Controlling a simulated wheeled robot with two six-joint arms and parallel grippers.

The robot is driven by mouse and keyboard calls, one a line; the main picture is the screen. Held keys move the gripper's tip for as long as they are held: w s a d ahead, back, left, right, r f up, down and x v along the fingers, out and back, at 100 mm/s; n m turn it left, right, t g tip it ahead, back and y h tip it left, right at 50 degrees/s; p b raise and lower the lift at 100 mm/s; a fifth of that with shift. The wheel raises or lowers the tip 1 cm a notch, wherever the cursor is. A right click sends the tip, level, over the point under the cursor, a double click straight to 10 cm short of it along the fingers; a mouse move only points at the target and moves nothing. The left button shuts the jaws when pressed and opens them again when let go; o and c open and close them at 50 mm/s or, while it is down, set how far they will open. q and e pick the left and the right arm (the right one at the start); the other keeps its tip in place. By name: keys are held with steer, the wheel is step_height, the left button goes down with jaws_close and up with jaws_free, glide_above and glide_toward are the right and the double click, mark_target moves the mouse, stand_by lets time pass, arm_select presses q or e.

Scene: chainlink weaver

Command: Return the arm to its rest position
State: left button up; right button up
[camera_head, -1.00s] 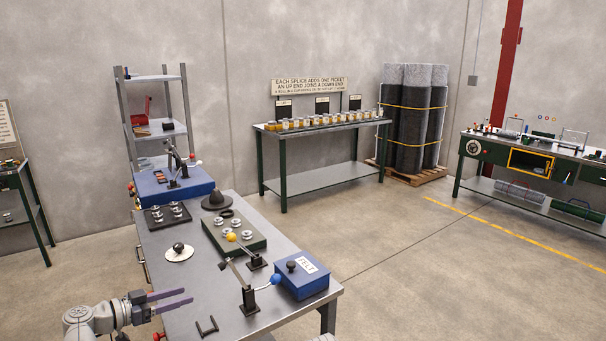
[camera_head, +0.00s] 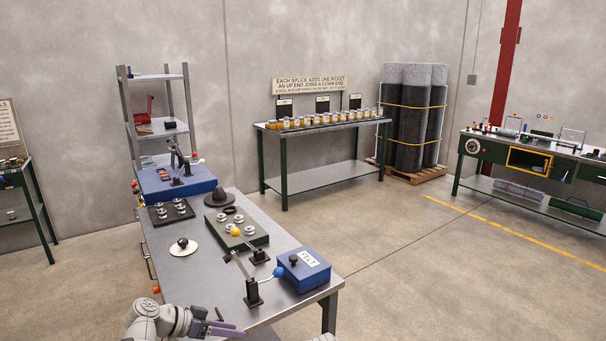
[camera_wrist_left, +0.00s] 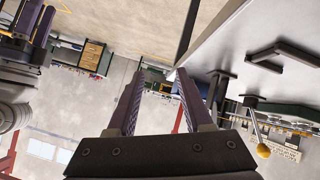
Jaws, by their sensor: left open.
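My left gripper (camera_head: 217,328) is at the bottom of the head view, over the near left end of the grey workbench (camera_head: 190,290). Its two purple fingers also show in the left wrist view (camera_wrist_left: 162,76), apart, with nothing between them. The bench edge lies beside the fingers in that view. My right gripper (camera_wrist_left: 35,22) shows partly at the top left of the left wrist view; its finger gap is unclear.
Open floor lies to the right.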

arm_select(q)
steer(key=s+d+f+n+g+y, duration=0.2)
steer(key=s+d+f+y, duration=0.2)
steer(key=s, duration=0.4)
steer(key=s+d+f+n+g+y, duration=0.1)
steer(key=s+d+f+g+y, duration=0.2)
steer(key=s+d+f+y, duration=0.2)
steer(key=s+d+y, duration=0.2)
steer(key=s+d, duration=0.1)
steer(key=shift+s+d+n, duration=0.25)
steer(key=shift+d+n, duration=0.05)
steer(key=shift+n, duration=0.1)
steer(key=shift+a+f, duration=0.1)
